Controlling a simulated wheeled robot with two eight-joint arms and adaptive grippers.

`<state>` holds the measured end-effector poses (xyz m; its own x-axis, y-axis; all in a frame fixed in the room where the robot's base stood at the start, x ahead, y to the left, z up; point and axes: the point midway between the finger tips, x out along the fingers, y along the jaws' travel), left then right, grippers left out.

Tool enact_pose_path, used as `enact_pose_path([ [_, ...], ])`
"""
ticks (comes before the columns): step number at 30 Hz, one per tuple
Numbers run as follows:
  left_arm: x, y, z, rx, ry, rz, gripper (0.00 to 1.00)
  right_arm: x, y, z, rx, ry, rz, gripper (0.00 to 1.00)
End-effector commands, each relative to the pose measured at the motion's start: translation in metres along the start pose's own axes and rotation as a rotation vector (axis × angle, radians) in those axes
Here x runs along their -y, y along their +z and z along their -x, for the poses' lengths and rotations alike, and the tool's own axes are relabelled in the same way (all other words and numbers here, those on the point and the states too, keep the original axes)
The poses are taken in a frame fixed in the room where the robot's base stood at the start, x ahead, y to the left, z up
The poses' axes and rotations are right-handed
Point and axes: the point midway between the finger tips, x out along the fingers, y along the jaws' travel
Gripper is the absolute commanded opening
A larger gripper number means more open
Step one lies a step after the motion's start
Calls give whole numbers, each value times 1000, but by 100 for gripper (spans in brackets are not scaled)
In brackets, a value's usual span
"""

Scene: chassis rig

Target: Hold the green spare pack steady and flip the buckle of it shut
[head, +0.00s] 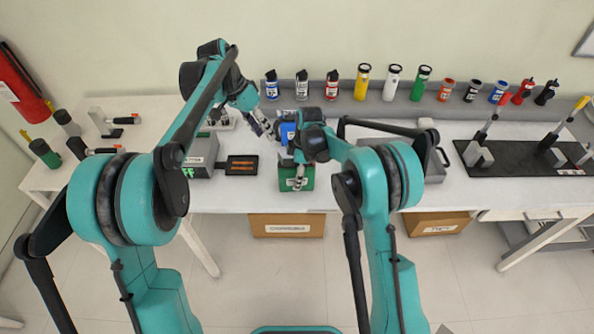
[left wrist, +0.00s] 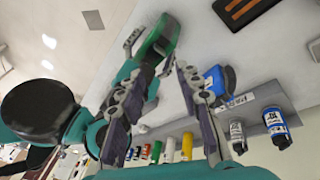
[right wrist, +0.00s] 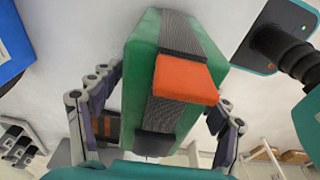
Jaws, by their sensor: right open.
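The green spare pack (head: 308,179) is at the table's front edge, partly covered by my right gripper in the head view. In the right wrist view the pack (right wrist: 145,50) has a grey strap (right wrist: 182,35) and an orange buckle (right wrist: 186,79), which seems to stand out from the strap. A dark catch (right wrist: 153,144) is below it. My right gripper (right wrist: 160,125) is open, its fingers on either side of the pack; contact is unclear. My left gripper (head: 264,127) is open and empty, behind and left of the pack. The pack (left wrist: 158,40) shows beyond its fingers (left wrist: 160,100).
A blue object (head: 287,132) stands just behind the pack. A grey box (head: 200,155) and a dark tray (head: 242,165) are to the left. A metal tray (head: 436,168) is to the right. Several bottles (head: 302,86) line the back shelf.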

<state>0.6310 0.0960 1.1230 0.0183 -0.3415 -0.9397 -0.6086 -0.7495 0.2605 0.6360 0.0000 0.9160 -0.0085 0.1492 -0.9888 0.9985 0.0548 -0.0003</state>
Motion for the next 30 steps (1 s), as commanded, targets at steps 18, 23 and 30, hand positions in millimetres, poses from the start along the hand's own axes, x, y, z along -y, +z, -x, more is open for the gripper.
enact_pose_path([
  [18,2,2,0,-3,5,54,0,0,0,0,0,0,-1,0],
  [23,11,8,0,-13,29,311,0,0,0,0,0,0,-1,0],
  [30,31,23,0,-13,104,952,0,0,0,0,0,0,-1,0],
])
